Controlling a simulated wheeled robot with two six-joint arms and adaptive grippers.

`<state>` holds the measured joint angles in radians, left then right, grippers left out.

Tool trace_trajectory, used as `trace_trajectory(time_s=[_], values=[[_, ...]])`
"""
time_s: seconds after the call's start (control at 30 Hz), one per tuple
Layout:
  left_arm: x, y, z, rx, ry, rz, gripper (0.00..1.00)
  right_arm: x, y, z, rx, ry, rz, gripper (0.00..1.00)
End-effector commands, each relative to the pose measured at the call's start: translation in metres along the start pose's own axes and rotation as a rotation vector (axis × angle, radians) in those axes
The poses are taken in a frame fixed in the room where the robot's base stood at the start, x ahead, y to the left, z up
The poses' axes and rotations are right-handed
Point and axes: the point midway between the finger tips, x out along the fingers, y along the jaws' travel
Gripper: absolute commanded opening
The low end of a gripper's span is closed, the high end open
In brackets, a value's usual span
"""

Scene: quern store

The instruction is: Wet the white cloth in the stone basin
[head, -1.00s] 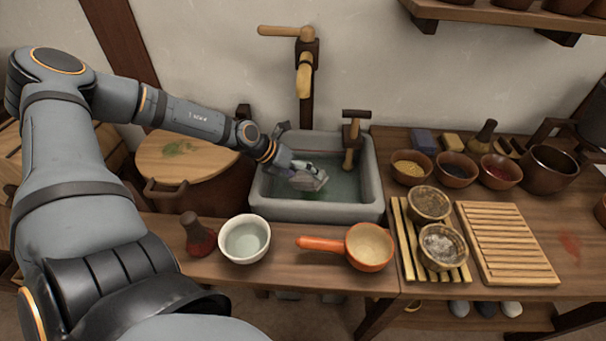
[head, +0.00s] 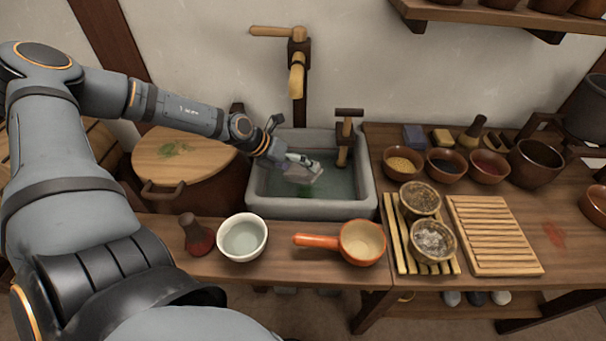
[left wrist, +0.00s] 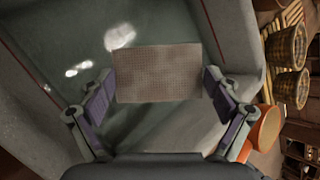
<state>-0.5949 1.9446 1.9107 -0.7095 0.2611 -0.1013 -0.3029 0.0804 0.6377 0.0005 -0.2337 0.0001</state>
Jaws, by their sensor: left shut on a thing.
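The grey stone basin (head: 368,190) stands at the back of the bench and holds greenish water (head: 335,188). My left gripper (head: 300,165) reaches in from the left and is over the inside of the basin, left of its middle. It is shut on the cloth (head: 302,174), a small pale grey piece in the head view. In the left wrist view the cloth (left wrist: 157,73) looks like a grey-brown woven rectangle between both fingers, with water behind it. I cannot tell whether the cloth touches the water. My right gripper is not in view.
A wooden tap (head: 297,75) rises behind the basin, and a T-handled wooden piece (head: 345,140) stands at its back right. A white bowl (head: 243,238), red-based bottle (head: 196,235) and orange ladle (head: 362,243) stand in front. A lidded tub (head: 180,160) is at left.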

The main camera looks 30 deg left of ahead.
Motion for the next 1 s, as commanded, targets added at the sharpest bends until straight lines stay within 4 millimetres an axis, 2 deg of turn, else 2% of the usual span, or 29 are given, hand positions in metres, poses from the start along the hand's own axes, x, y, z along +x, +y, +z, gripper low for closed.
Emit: trace_trajectory(time_s=[0.03,1.0], values=[[-0.004,-0.003,0.003,0.000,0.000,0.000,0.65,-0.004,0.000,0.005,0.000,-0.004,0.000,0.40],[-0.074,-0.047,0.044,-0.001,0.000,-0.001,0.65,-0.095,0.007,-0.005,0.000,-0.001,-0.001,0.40]])
